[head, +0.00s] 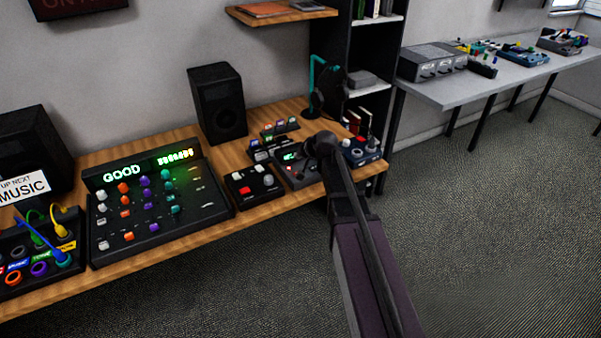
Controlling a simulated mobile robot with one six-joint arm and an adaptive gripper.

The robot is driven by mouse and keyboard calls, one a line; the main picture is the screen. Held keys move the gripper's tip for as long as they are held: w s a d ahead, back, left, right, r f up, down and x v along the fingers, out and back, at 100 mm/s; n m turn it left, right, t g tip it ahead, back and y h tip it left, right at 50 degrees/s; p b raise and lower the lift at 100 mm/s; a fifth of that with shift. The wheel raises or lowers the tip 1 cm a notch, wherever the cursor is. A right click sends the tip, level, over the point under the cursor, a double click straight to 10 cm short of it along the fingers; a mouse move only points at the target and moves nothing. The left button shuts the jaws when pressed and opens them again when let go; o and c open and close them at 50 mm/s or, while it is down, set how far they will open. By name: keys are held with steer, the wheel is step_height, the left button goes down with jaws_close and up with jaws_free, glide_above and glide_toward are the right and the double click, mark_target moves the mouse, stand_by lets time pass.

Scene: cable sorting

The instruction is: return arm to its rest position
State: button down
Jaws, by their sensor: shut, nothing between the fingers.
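My arm reaches up from the bottom of the head view, over the right end of the wooden desk (150,245). Its dark end, with my gripper (313,150), is over the small devices there. The gripper is shut and holds nothing. The fingers are small and dark, and I cannot tell whether they touch anything. At the far left is a patch panel (22,283) with coloured sockets and labels. A blue cable (42,241) and a yellow cable (60,222) show there, with a green one (37,230) behind.
A mixer (150,207) with a lit "GOOD" display and a red-button box (252,187) stand on the desk. A black speaker (218,103) is behind. A dark shelf (333,60) rises near my arm. A grey table (480,88) stands at the right. The carpet is clear.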

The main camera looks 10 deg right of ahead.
stand_by(0.4)
steer(key=shift+s+a+r, duration=0.1)
steer(key=shift+s, duration=0.4)
steer(key=s+r+n+g+h+p, duration=0.2)
steer(key=s+g+p, duration=0.2)
steer(key=s, duration=0.9)
steer(key=s+r+n+g+h+p, duration=0.1)
steer(key=s+g+p, duration=0.3)
steer(key=s, duration=1)
steer(key=shift+s+d+r+n+h+p, duration=0.3)
steer(key=shift+d+r+n+h+p, duration=0.4)
steer(key=shift+p, duration=0.5)
steer(key=shift+a+r+y, duration=0.1)
steer(key=shift+a+y, duration=0.15)
steer(key=shift+y, duration=0.05)
